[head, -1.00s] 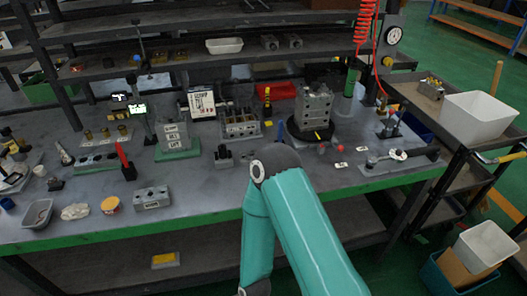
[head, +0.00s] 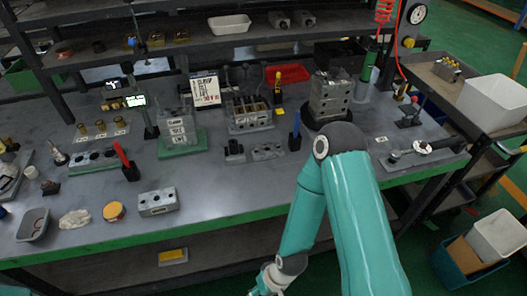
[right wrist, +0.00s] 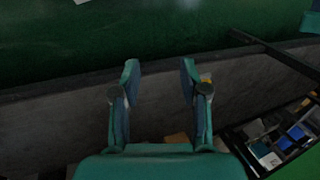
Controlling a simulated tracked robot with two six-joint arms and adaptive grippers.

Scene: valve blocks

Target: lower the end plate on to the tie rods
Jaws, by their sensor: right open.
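A grey metal block with round holes in its top (head: 158,201) lies near the bench's front edge in the head view; I cannot tell whether it is the end plate. A tall grey valve block stack (head: 330,95) stands on a dark round base at the back right. I cannot make out tie rods on it. My right gripper (right wrist: 158,75) is open and empty in the right wrist view, over a dark surface and green floor. In the head view it is partly cut off at the bottom (head: 268,282), below the bench front. My left gripper is out of view.
A low row of valve blocks (head: 250,115) stands mid-bench. A green-based fixture (head: 182,144), a red-handled tool (head: 126,160) and a blue upright tool (head: 296,132) stand nearby. A torque wrench (head: 423,149) lies at right.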

